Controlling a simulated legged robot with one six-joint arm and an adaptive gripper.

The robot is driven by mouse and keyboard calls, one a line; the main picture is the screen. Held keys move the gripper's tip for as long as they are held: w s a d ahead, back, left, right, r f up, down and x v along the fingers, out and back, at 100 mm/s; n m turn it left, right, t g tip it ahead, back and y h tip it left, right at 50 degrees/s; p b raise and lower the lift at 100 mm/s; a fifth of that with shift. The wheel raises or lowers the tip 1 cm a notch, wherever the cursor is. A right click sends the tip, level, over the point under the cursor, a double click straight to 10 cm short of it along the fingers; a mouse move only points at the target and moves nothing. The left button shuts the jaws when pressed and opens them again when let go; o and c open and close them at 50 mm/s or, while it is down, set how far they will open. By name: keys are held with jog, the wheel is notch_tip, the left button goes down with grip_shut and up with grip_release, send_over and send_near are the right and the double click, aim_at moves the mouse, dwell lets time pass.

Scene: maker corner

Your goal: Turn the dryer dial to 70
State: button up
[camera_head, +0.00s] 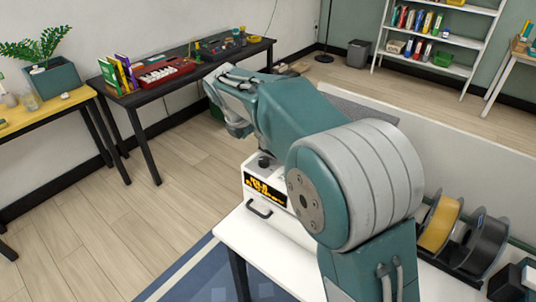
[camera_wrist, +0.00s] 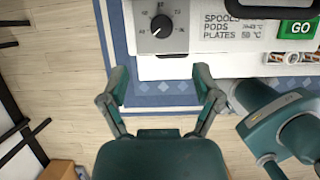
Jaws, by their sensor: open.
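In the head view the white dryer (camera_head: 248,178) stands partly behind my arm. My gripper (camera_head: 226,112) shows at the arm's far end, its fingertips unclear.
Beside the dial are printed temperature lines and a green GO button (camera_wrist: 299,29). A yellow spool (camera_head: 440,222) and a black spool (camera_head: 484,243) stand on the white table (camera_head: 262,240) at right. A dark bench (camera_head: 150,92) stands behind.

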aim_at(264, 159)
jog(key=x, duration=0.9)
jog(key=shift+d+f, duration=0.25)
jog(key=shift+w+f, duration=0.1)
jog(key=shift+f, duration=0.15)
jog(key=shift+a, duration=0.15)
grip_shut()
